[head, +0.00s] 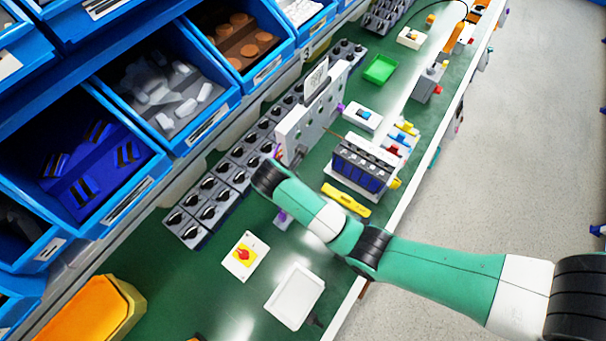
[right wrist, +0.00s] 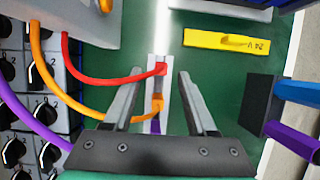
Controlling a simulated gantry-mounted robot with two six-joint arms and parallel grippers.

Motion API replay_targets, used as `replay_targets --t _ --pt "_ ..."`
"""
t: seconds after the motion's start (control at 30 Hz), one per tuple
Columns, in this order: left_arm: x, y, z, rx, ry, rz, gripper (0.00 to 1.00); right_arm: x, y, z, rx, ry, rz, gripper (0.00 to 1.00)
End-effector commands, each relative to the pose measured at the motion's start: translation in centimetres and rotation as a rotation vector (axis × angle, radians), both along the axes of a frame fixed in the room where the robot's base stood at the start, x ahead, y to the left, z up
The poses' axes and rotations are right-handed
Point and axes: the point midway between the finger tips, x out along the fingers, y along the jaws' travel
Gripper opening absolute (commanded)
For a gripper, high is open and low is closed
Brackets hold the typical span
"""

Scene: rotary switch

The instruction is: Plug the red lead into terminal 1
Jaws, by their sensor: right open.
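In the right wrist view the red lead (right wrist: 105,80) curves from the grey unit (right wrist: 80,15) at upper left to a narrow white strip (right wrist: 152,75). Its red end (right wrist: 160,68) lies on the strip, between and beyond my fingertips. My right gripper (right wrist: 160,80) is open, with a finger on each side of the strip, holding nothing. An orange lead (right wrist: 80,105) also ends on the strip, and a purple end shows nearer me. In the head view the grey upright panel (head: 300,125) stands beside my right wrist, which hides the gripper. I cannot make out terminal 1. My left gripper is not in view.
A yellow "24 V" block (right wrist: 205,38) lies right of the strip. A dark box (right wrist: 258,105) with blue and purple pieces is close on the right. Black-knobbed switch blocks (head: 208,200) line the left. A white tray (head: 295,296) sits near the bench's front edge.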

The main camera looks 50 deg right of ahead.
Motion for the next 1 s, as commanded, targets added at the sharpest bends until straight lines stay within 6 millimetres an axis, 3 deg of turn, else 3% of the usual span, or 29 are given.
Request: replay_targets --t 0.1,0.2,0.5,0.8,1.0 --pt "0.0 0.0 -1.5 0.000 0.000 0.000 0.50 -0.1 -1.0 -2.6 0.000 0.005 -0.002 0.57" --pt "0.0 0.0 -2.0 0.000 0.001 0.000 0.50 0.0 -1.5 -3.8 0.000 0.004 -0.002 0.57" --pt "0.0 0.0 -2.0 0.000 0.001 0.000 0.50 0.1 -1.7 -4.1 0.000 0.001 0.000 0.56" --pt "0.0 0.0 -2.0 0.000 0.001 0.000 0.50 0.1 -1.7 -4.1 0.000 0.001 0.000 0.02" --pt "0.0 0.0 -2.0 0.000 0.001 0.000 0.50 0.1 -1.7 -4.1 0.000 0.001 0.000 0.00"
